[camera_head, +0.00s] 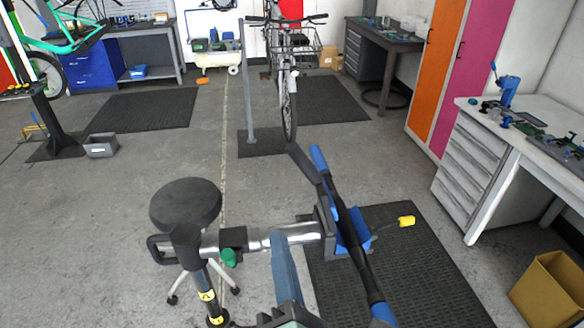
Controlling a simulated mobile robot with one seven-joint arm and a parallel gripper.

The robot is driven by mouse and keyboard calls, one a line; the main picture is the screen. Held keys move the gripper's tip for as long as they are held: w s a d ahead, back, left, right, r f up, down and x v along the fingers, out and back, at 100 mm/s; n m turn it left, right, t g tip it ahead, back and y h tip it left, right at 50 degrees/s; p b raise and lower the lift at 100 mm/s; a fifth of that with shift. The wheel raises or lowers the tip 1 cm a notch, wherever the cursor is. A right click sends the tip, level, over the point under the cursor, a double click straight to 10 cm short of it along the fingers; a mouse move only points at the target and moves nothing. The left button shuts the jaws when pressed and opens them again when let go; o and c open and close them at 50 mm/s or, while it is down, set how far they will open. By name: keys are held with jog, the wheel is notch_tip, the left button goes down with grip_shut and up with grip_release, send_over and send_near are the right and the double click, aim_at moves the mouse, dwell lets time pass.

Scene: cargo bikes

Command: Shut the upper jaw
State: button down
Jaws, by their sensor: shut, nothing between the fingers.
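A work-stand clamp is in the lower middle of the head view. Its silver horizontal tube (262,240) carries a green knob (228,257) and ends at the right in a dark clamp head (326,228) with blue jaw parts (352,232). A long black bar with blue ends (352,222) crosses slantwise over the head and hides much of the jaws. I cannot tell how far the upper jaw stands open. A yellow-tipped lever (406,221) sticks out to the right.
A black round stool seat (186,205) stands close at left. A black mat (400,270) lies under the clamp. A white workbench (530,125) and cardboard box (550,290) are at right. A bicycle (286,85) stands behind. Open floor lies left.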

jog(key=shift+w, duration=0.1)
jog(key=w+r+b, duration=0.2)
jog(key=w, duration=0.9)
jog(key=shift+w+d, duration=0.15)
jog(key=shift+w, duration=0.05)
dwell(0.3)
jog(key=shift+w, duration=0.1)
